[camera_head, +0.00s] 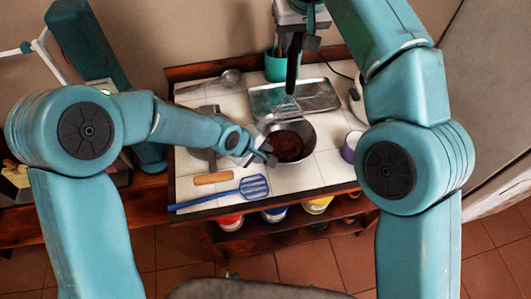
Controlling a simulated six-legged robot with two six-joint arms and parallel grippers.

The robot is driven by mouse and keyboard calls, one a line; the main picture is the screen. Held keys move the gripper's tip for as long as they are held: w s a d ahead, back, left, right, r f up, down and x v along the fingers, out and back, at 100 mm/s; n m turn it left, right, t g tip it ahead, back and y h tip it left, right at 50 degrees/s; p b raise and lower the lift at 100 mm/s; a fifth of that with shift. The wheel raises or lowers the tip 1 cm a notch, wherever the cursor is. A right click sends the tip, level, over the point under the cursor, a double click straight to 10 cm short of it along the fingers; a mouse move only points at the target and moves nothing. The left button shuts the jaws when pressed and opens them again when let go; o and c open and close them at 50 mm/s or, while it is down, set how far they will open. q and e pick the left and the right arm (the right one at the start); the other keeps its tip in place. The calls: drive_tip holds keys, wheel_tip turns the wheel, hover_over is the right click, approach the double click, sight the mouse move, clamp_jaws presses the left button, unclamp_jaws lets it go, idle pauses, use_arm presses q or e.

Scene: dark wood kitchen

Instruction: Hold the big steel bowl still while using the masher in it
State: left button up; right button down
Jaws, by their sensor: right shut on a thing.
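The big steel bowl (309,130) stands on the white tiled worktop with dark brown contents in it. My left gripper (263,151) is at the bowl's left rim; its fingers are small in the picture, and I cannot tell whether they close on the rim. My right gripper (306,38) is above and behind the bowl, shut on the masher (293,68). The masher's black handle points down, and its metal head shows at the bowl's far rim. I cannot tell whether the head touches the bowl.
A metal tray (318,95) and a teal pot (276,68) are behind the bowl. A purple cup (351,147) stands to its right. A blue slotted turner (232,192) and a wooden-handled tool (213,178) lie front left. Coloured tubs (274,214) sit on the shelf below.

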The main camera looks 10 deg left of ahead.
use_arm(q)
drive_tip(key=shift+x, duration=0.8)
drive_tip(key=shift+s+d+f, duration=0.1)
drive_tip(key=shift+d+f, duration=0.05)
drive_tip(key=shift+f, duration=0.35)
drive_tip(key=shift+w+d+f, duration=0.3)
drive_tip(key=shift+w+f, duration=0.2)
use_arm(e)
drive_tip(key=shift+s, duration=0.1)
use_arm(q)
drive_tip(key=shift+s+a+r, duration=0.1)
drive_tip(key=shift+s+r, duration=0.05)
drive_tip(key=shift+s, duration=0.1)
drive_tip(key=c, duration=0.5)
drive_tip(key=shift+w, duration=0.1)
clamp_jaws()
use_arm(e)
drive_tip(key=shift+s+a+r, duration=0.15)
drive_tip(key=shift+s+r, duration=0.05)
drive_tip(key=shift+s, duration=0.05)
